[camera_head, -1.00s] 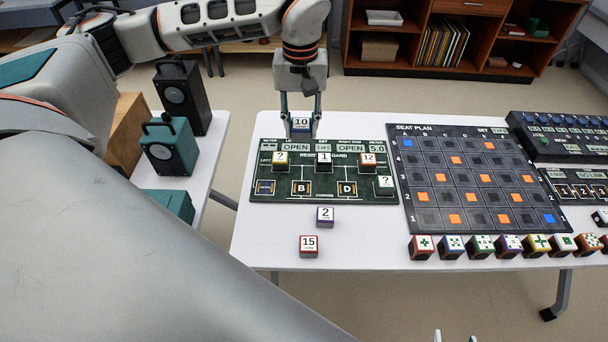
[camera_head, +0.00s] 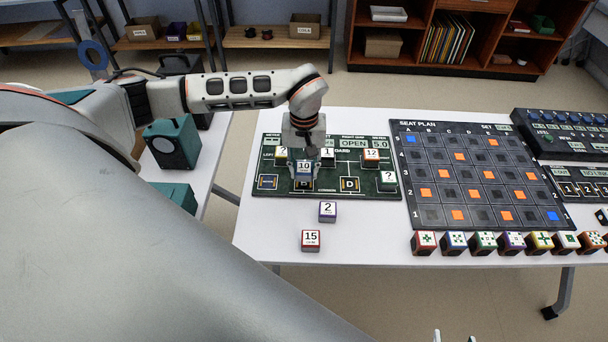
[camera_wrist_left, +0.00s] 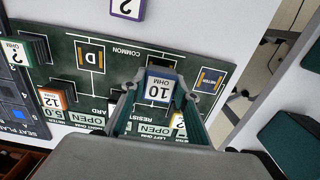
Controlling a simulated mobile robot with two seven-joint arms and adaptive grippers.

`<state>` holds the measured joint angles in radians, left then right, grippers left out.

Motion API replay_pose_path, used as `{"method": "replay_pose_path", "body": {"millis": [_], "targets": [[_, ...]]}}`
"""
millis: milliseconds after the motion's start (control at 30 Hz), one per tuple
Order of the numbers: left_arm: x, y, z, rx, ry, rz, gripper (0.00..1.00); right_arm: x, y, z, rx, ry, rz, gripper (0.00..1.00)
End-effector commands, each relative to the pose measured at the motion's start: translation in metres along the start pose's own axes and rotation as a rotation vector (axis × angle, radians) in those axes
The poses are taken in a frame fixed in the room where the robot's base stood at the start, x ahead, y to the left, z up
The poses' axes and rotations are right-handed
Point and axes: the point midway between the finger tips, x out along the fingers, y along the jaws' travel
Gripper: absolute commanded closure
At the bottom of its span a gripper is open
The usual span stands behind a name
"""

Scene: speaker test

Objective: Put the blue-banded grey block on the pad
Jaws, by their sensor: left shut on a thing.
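The blue-banded grey block (camera_head: 304,168), marked 10, is between the fingers of my left gripper (camera_head: 304,172), which is shut on it. In the head view it is over the lower middle of the dark green board (camera_head: 325,193), in front of the pad marked B (camera_head: 302,185), which is mostly covered. The block's label also shows in the left wrist view (camera_wrist_left: 159,90), with the fingers on both sides. I cannot tell whether its underside touches the board. The pad marked D (camera_head: 349,184) is bare. Two pale tips at the bottom edge may be my right gripper (camera_head: 454,337).
Blocks marked 12 (camera_head: 371,155) and ? (camera_head: 388,180) sit on the board. Blocks marked 2 (camera_head: 327,211) and 15 (camera_head: 311,240) stand on the white table in front. The seat plan board (camera_head: 470,175) lies to the right, with a row of marked blocks before it.

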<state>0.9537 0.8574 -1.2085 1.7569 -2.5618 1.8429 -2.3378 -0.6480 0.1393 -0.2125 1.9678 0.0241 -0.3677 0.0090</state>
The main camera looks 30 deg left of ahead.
Motion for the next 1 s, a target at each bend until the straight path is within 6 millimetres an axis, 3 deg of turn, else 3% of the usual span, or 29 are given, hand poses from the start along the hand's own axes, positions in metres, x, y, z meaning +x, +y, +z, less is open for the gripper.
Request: {"method": "replay_pose_path", "body": {"millis": [200,567,600,667,1000], "targets": [[0.028,0.0,0.001,0.0,-0.002,0.0,0.93,0.001,0.0,0.002,-0.001,-0.003,0.0,0.53],[0.031,0.0,0.0,0.0,0.0,0.0,0.93,0.002,-0.001,0.007,-0.001,-0.01,-0.002,0.53],[0.032,0.0,0.0,0.0,0.0,0.0,0.65,0.002,-0.001,0.007,-0.001,-0.01,-0.002,0.53],[0.031,0.0,0.0,0.0,0.0,0.0,0.53,0.002,-0.001,0.007,-0.001,-0.01,-0.002,0.53],[0.03,0.0,0.0,0.0,0.0,0.0,0.53,0.001,-0.001,0.005,-0.001,-0.008,-0.001,0.53]]}}
